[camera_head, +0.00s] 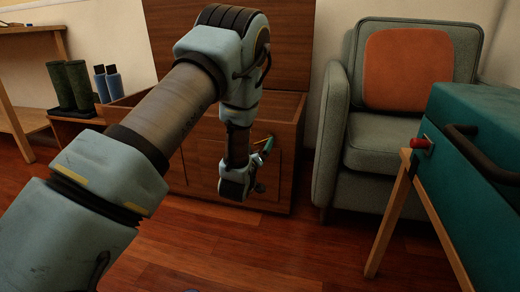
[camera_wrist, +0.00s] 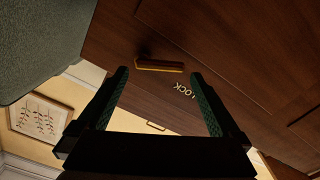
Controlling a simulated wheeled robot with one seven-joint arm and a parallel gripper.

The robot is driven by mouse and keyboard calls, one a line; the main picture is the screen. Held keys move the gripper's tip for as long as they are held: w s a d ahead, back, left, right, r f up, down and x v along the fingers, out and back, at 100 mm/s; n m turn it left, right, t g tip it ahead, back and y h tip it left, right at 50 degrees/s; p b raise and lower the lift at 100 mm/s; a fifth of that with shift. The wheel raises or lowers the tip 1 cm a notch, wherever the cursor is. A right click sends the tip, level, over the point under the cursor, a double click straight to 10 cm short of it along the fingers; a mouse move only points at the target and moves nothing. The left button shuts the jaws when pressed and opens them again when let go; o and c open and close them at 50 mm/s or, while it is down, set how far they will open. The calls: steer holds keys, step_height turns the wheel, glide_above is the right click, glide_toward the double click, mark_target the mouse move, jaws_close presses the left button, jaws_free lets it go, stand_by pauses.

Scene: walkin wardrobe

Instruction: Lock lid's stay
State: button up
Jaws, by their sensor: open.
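A wooden chest (camera_head: 285,190) stands against the wall, with its lid (camera_head: 285,40) raised upright at the back. In the wrist view, a wooden panel (camera_wrist: 225,60) carries pale lettering reading "LOCK" (camera_wrist: 184,90), turned over in the picture. A short brass-coloured bar (camera_wrist: 160,67) lies beside the lettering, between my fingertips in the picture; I cannot tell whether they touch it. A smaller brass-coloured piece (camera_wrist: 156,126) shows lower down. My gripper (camera_wrist: 160,74) is open, and nothing is visibly held. In the head view my gripper (camera_head: 264,164) is at the chest's front; my arm hides part of the chest.
A grey armchair (camera_head: 385,150) with an orange cushion (camera_head: 407,70) stands close to the chest's right. A teal case (camera_head: 475,160) on wooden legs is at right. Boots (camera_head: 75,85) and blue bottle-like items (camera_head: 108,83) stand left. The floor in front is clear.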

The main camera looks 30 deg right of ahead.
steer(key=shift+x, duration=1.15)
steer(key=c, duration=1.1)
steer(key=shift+r+m+p, duration=0.35)
steer(key=shift+m+p, duration=0.1)
steer(key=shift+m, duration=0.35)
steer(key=shift+m+p, duration=0.4)
steer(key=shift+m, duration=0.7)
steer(key=o, duration=1.1)
steer(key=shift+a+r, duration=0.1)
steer(key=p+v, duration=0.3)
steer(key=v, duration=0.7)
steer(key=shift+s+a, duration=0.25)
